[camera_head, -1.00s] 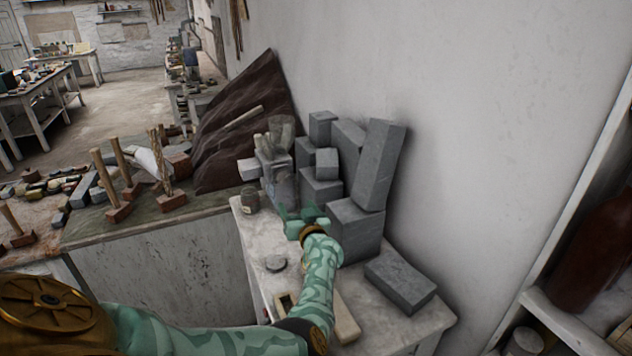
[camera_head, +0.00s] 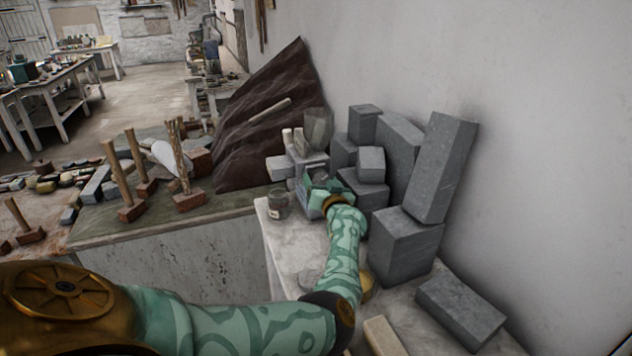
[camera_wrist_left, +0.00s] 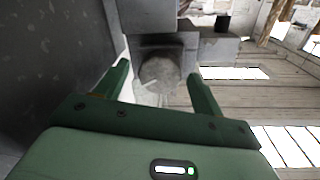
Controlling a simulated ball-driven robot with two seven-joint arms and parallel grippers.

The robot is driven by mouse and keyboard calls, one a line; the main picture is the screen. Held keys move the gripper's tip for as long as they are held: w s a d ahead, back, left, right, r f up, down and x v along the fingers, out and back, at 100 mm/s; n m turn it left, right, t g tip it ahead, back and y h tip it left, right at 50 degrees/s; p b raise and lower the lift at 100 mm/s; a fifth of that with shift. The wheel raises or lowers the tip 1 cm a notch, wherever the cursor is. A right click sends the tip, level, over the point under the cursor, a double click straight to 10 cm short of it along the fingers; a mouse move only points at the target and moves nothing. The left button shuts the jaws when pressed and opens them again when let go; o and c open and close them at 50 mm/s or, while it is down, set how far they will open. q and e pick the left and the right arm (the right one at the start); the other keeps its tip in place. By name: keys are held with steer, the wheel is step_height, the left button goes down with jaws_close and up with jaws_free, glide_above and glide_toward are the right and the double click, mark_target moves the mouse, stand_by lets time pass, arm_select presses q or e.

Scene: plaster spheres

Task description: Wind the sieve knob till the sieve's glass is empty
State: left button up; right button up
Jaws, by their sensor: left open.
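The sieve (camera_head: 303,162) is a grey block-like device on the white table by the wall, with a clear glass (camera_head: 318,128) on its top. I cannot tell how much is in the glass. My left gripper (camera_head: 322,192) is at the sieve's near side and covers part of it. In the left wrist view a round grey knob (camera_wrist_left: 158,76) lies between the tips of my left gripper (camera_wrist_left: 159,72). The fingers are open, with a gap on each side of the knob. My right gripper is not in view.
A small jar (camera_head: 278,204) stands on the table left of my gripper. Grey blocks (camera_head: 405,245) are stacked close on the right, against the wall. A flat grey block (camera_head: 460,308) lies nearer. Wooden-handled tools (camera_head: 128,175) stand on the bench at left.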

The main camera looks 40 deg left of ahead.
arm_select(q)
steer(key=shift+w+a, duration=0.15)
steer(key=shift+a, duration=0.15)
steer(key=shift+d+r, duration=0.1)
steer(key=c, duration=1)
steer(key=shift+n, duration=0.3)
